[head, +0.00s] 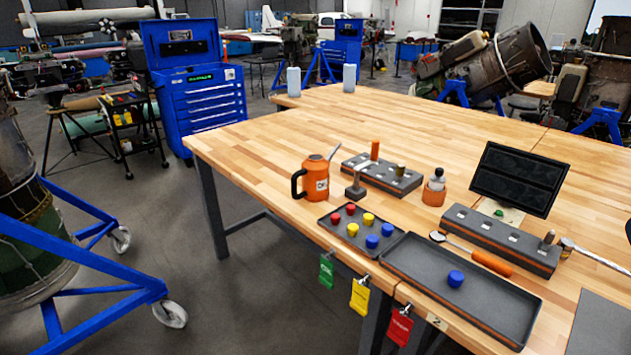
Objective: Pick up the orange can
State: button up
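An orange can (318,183) with a black handle on its left side and a thin grey spout rising to the right stands upright on the wooden workbench (260,150). It is near the bench's front-left edge, behind a dark tray of colored caps. Nothing touches it that I can make out. My gripper is not in this view.
A tray with red, yellow and blue caps (372,241) sits in front of the can. A grey tool block (408,184) and a small orange-and-grey bottle (434,190) stand to its right. A larger tray (500,308) holds one blue cap (455,278). Bare bench lies behind the can.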

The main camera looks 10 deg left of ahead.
aim_at(316, 170)
jog(key=u, duration=3.6)
jog(key=z, duration=2.9)
jog(key=i+j+u, duration=0.6)
jog(key=k+l, duration=0.1)
